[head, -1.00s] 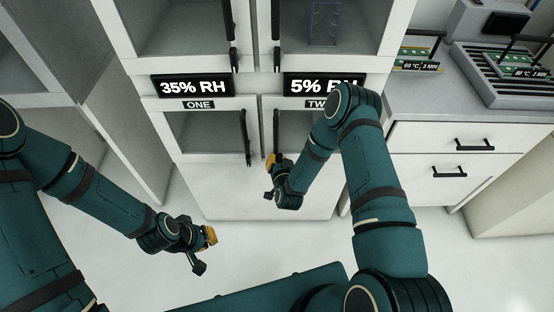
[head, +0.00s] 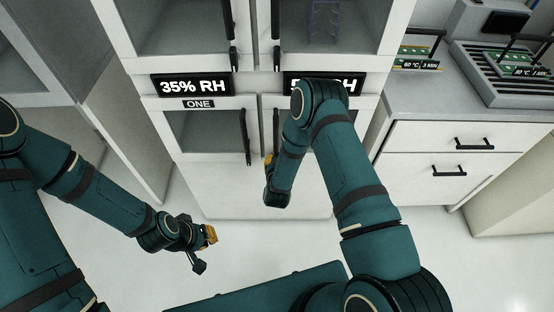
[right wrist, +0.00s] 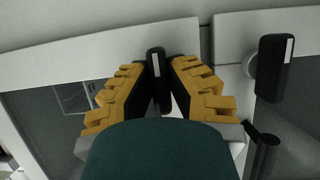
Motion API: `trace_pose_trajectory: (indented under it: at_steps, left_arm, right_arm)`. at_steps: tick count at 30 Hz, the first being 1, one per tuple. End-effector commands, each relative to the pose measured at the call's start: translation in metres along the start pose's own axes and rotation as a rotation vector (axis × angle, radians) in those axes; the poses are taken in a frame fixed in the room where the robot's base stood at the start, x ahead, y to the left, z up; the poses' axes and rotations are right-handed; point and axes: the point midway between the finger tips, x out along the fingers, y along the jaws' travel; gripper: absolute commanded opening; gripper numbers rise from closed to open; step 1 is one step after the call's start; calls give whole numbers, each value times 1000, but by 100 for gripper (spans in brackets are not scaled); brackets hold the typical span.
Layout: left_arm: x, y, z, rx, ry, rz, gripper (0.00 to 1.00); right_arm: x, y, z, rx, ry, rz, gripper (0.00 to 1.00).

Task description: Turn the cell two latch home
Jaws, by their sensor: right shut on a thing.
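The cell two door is at the lower right of the cabinet in the head view, largely behind my right arm. Its black upright handle (head: 276,127) shows at its left edge. My right gripper (head: 269,162) is low on that edge, partly hidden by its own wrist. In the right wrist view, the yellow fingers of my right gripper (right wrist: 161,92) are shut on a black latch (right wrist: 155,62) with a white stripe. A second striped latch (right wrist: 275,65) is to the right, apart from the fingers. My left gripper (head: 205,240) hangs over the floor; its finger gap is unclear.
The cell one door handle (head: 246,137) is just left of cell two. A 35% RH sign (head: 193,86) is above. A drawer counter (head: 440,140) with boards and a slotted unit (head: 500,80) is to the right. Open floor (head: 235,255) lies in front.

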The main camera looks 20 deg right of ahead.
Motion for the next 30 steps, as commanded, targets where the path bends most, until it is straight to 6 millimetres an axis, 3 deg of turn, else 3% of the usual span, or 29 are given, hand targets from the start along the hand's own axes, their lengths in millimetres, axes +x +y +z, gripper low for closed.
trace_pose_trajectory:
  at_steps: [9, 10, 12, 23, 30]
  left_arm:
    - [0, 0, 0, 0, 0, 0, 0]
    - [0, 0, 0, 0, 0, 0, 0]
    - [0, 0, 0, 0, 0, 0, 0]
    - [0, 0, 0, 0, 0, 0, 0]
    - [0, 0, 0, 0, 0, 0, 0]
  right_arm:
    - [3, 0, -7, 1, 18, 1, 0]
    - [3, 0, -7, 1, 18, 1, 27]
    - [3, 0, -6, 1, 17, 1, 46]
    - [-2, 0, -2, 0, 6, 0, 46]
    - [-37, -1, -2, -1, 4, -2, 46]
